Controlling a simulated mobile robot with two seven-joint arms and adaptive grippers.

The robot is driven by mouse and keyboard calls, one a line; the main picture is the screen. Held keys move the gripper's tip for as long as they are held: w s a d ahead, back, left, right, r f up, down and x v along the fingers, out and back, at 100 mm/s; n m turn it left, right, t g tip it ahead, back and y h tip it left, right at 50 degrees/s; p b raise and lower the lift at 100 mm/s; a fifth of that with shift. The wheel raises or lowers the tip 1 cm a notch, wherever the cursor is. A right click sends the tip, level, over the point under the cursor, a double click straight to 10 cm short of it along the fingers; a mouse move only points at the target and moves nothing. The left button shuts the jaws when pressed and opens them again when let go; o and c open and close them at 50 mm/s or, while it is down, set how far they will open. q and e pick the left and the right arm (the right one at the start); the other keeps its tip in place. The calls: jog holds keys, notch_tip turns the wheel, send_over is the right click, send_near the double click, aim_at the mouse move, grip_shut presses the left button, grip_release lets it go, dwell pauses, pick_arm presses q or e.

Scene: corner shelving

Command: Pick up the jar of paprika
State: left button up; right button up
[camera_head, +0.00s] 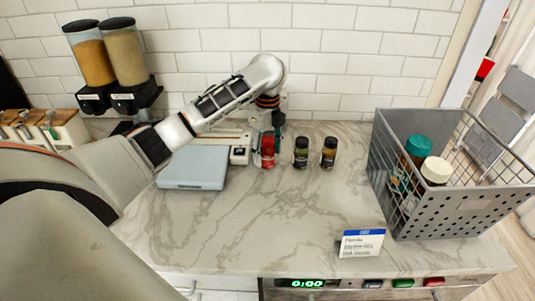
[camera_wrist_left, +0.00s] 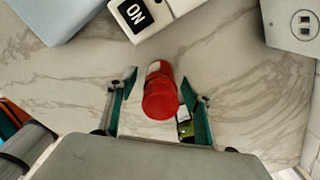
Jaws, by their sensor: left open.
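The jar of paprika, a small red-capped jar (camera_head: 267,151), stands upright on the marble counter at the back. In the left wrist view the red jar (camera_wrist_left: 160,92) stands between the two teal fingers. My left gripper (camera_head: 268,134) reaches down at the jar from behind and above. In the left wrist view the gripper (camera_wrist_left: 158,83) is open, with a gap visible on each side of the jar. My right gripper is not in view.
Two dark jars (camera_head: 301,153) (camera_head: 329,152) stand just right of the red jar. A grey-blue scale or box (camera_head: 194,167) lies to the left. A grey basket (camera_head: 452,205) with two jars stands at right. A label card (camera_head: 361,243) stands at the front. The counter's middle is clear.

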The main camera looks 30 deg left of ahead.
pick_arm(q)
jog(key=shift+f, duration=0.15)
jog(key=c, duration=1.3)
jog(key=shift+o, duration=0.2)
